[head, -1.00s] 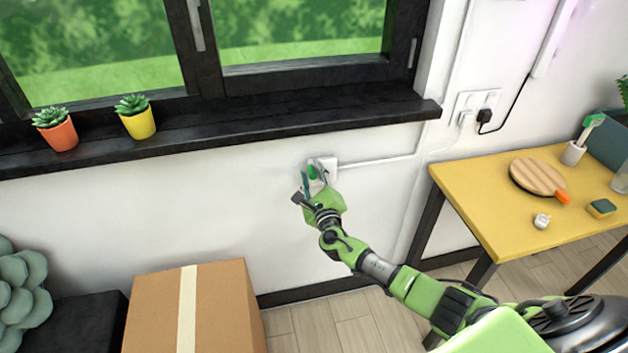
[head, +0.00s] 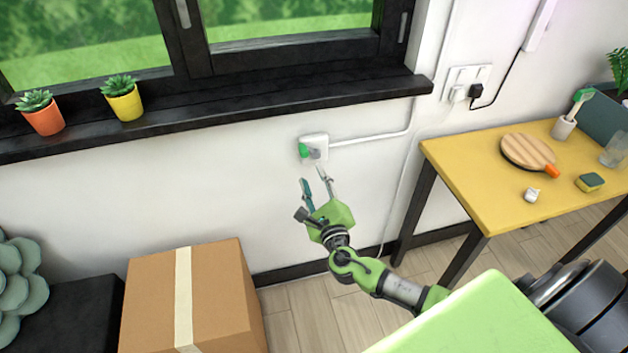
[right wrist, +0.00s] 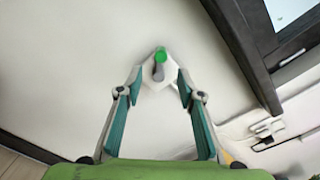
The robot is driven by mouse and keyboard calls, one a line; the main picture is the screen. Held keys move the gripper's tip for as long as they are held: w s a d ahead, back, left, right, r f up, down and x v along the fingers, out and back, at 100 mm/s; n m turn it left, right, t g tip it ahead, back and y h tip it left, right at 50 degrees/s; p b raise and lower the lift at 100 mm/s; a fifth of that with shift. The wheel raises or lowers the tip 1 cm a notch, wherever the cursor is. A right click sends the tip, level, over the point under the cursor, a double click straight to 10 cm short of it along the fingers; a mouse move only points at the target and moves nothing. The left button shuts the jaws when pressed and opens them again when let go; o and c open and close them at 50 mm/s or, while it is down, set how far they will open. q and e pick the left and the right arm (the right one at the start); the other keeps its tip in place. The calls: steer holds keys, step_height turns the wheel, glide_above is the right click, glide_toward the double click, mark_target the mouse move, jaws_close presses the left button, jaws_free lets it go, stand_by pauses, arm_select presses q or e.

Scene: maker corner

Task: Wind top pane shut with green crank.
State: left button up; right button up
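The green crank (head: 304,150) sits on a small white wall box (head: 322,141) below the windowsill. In the right wrist view the crank's green knob (right wrist: 160,55) shows beyond my fingertips, with a grey arm below it. My right gripper (head: 315,180) is open and empty, a little below and in front of the crank. In the right wrist view its two fingers (right wrist: 158,90) stand apart, with the wall box between and beyond their tips. The black-framed window (head: 290,45) shows only its lower part; the top pane is out of view. My left gripper is not in view.
The dark windowsill (head: 200,119) juts out above the crank and holds an orange pot (head: 45,122) and a yellow pot (head: 127,106). A cardboard box (head: 215,295) stands on the floor at lower left. A yellow table (head: 470,180) stands at right.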

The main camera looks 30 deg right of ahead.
mark_target(305, 156)
steer(key=w+d+m+b, duration=0.1)
steer(key=w+m, duration=0.1)
steer(key=w, duration=0.1)
steer(key=w+m+b, duration=0.2)
steer(key=w, duration=0.2)
steer(key=w+d+m+b, duration=0.1)
steer(key=w+m, duration=0.2)
steer(key=shift+w+d, duration=0.2)
steer(key=shift+d, duration=0.15)
stand_by(0.5)
jaws_close()
